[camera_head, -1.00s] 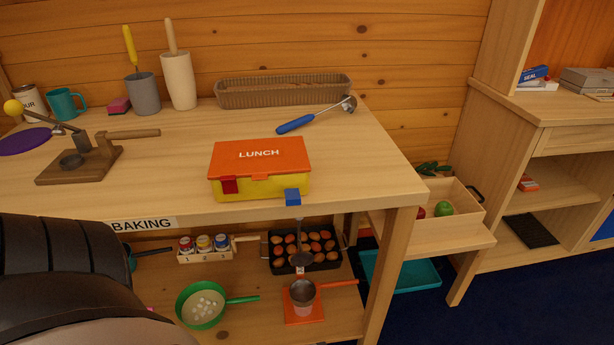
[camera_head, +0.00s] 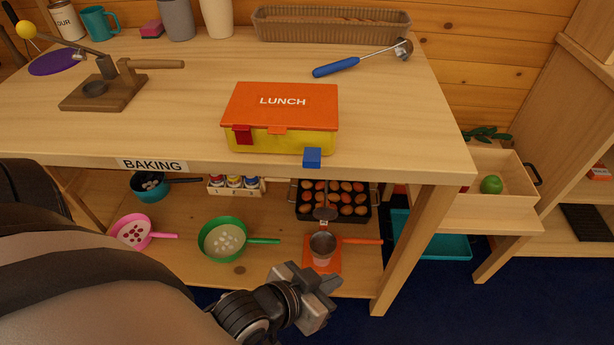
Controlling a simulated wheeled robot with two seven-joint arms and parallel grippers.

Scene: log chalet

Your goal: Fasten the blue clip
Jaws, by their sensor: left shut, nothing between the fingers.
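The lunch box (camera_head: 280,108) has an orange lid marked LUNCH and a yellow base. It sits near the front edge of the wooden table, with its lid down. The blue clip (camera_head: 312,157) is at the right of its front face and sticks out toward me, tilted away from the box. The red clip (camera_head: 243,134) at the left lies flat against the front. My left gripper (camera_head: 325,293) is shut and empty, below the tabletop and in front of the lower shelf, well apart from the box. My right gripper is not in view.
The table's front edge bears a BAKING label (camera_head: 152,165). A blue-handled scoop (camera_head: 340,67) lies behind the box, and a wooden press (camera_head: 105,88) stands to its left. Pans, an egg tray (camera_head: 333,207) and jars fill the lower shelf. The tabletop around the box is clear.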

